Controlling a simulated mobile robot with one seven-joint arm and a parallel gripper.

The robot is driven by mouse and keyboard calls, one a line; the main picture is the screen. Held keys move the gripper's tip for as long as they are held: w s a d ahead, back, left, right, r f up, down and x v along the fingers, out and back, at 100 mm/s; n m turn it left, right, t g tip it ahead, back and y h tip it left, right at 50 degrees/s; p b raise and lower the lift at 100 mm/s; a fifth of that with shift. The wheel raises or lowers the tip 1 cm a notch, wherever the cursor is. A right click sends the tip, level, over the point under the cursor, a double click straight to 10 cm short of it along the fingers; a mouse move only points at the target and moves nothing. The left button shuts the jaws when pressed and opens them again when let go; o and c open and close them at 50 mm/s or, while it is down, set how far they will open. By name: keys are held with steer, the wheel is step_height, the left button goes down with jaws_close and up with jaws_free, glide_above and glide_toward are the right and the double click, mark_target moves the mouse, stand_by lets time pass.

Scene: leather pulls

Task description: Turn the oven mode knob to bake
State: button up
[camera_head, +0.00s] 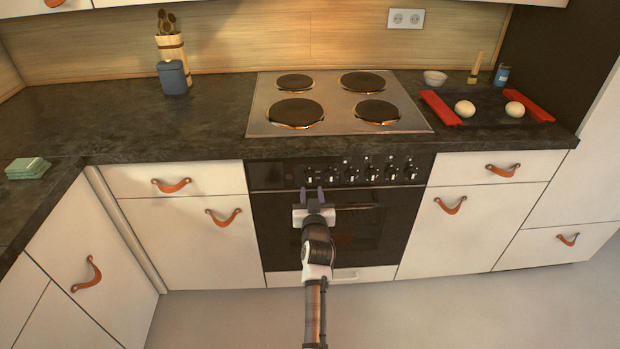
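The black oven (365,228) is built in below the hob, with its door shut. Its control panel carries a row of several dark knobs (371,173) with small light markings. The markings are too small to read, so I cannot tell which knob is the mode knob or where it points. My gripper (311,195) is in front of the oven, near the left end of the knob row and just below it. Its two fingers point up at the panel and stand apart with nothing between them. I cannot tell whether they touch the panel. My arm hides part of the oven door.
The dark worktop (110,125) overhangs the panel, with the four-plate hob (335,103) above the oven. Drawers with leather pulls flank the oven, including one pull (172,186) at left and another (502,171) at right. The floor (430,310) in front is clear.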

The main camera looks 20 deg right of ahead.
mark_target(310, 179)
steer(key=shift+p+x, duration=0.6)
steer(key=shift+x, duration=2.3)
steer(key=shift+c, duration=0.4)
jaws_close()
